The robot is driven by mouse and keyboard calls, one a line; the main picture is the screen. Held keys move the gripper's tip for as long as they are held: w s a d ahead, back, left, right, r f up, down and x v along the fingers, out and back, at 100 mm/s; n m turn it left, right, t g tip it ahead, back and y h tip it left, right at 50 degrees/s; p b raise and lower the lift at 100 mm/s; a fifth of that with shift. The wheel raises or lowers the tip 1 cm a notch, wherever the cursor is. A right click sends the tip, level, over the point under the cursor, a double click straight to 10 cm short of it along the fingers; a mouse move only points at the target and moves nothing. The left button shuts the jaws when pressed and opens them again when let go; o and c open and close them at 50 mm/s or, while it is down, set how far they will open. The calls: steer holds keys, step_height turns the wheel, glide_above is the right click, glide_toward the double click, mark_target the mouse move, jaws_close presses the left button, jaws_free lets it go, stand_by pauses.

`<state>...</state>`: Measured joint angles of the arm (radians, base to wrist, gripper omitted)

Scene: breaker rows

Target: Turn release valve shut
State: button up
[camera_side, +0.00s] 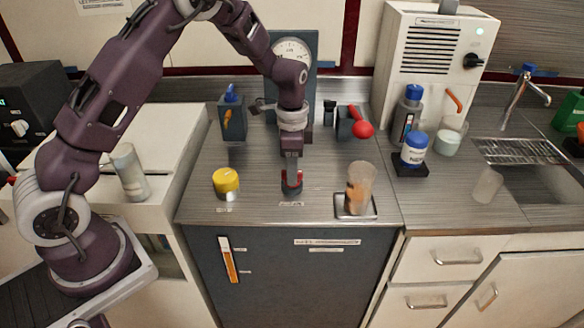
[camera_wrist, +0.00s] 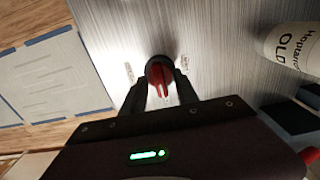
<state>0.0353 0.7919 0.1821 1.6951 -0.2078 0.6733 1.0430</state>
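A red knob on a dark round base (camera_side: 291,183) stands on the steel worktop directly below my gripper (camera_side: 291,168). In the wrist view the red knob (camera_wrist: 160,76) has a raised ridge pointing toward my gripper. My two dark fingers (camera_wrist: 163,92) stand apart on either side of the ridge, with gaps showing. Small labels flank the knob, too small to read, so I cannot tell whether it is the release valve. A yellow knob (camera_side: 226,183) sits to its left on the same worktop.
A box with a red-ended lever (camera_side: 361,128) and a box with a blue switch (camera_side: 231,116) stand behind. An amber cup (camera_side: 359,188) stands on a tray at right. A blue-lidded jar (camera_side: 414,149) is farther right. The worktop between the two knobs is clear.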

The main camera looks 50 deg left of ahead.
jaws_close()
steer(key=shift+n, duration=0.3)
steer(key=n, duration=0.3)
steer(key=shift+n, duration=0.3)
steer(key=n, duration=0.4)
steer(key=shift+r+n, duration=0.1)
steer(key=shift+n, duration=0.2)
steer(key=n, duration=0.4)
steer(key=shift+n, duration=2.5)
